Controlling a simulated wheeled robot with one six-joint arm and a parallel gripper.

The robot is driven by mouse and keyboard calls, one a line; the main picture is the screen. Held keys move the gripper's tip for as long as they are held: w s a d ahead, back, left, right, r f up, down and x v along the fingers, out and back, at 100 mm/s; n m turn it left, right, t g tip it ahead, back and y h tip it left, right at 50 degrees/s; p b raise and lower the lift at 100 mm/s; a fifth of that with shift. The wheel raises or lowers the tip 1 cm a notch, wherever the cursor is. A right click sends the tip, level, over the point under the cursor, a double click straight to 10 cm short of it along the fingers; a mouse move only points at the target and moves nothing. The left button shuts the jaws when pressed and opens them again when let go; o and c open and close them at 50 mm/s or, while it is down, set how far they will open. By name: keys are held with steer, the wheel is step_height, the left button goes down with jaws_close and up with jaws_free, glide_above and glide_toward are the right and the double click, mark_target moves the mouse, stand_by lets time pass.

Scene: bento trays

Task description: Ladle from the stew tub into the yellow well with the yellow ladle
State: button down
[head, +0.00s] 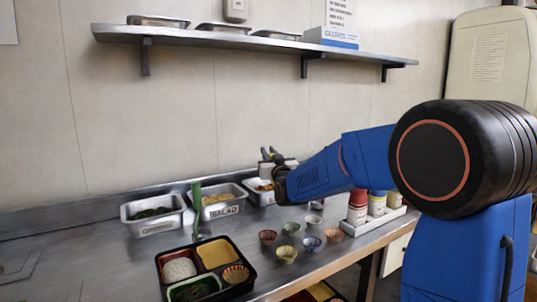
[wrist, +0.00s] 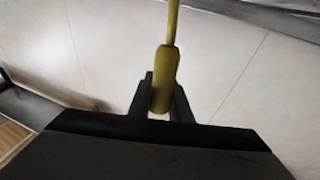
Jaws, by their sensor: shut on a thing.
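The yellow ladle's handle (wrist: 162,75) stands between the two fingers of my gripper (wrist: 161,88) in the wrist view, and the gripper is shut on it. The ladle's bowl is out of the wrist view. In the head view my gripper (head: 270,157) is raised above the back of the counter, over a metal tub (head: 254,198) with orange-brown food, likely the stew tub. My arm partly hides this tub, and its label cannot be read. The yellow well (head: 218,253) is at the back right of the black bento tray (head: 243,291) and looks empty.
The tray also has a white mound, dark greens and a paper cup. A salad tub (head: 222,209) and a tub of greens (head: 152,227) stand left of my gripper, near a green ladle (head: 197,197). Several small cups and a bottle caddy (head: 375,220) stand right. A shelf (head: 250,41) hangs above.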

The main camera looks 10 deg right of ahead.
steer(key=shift+r, duration=0.15)
step_height(320, 180, up, 10)
stand_by(1.1)
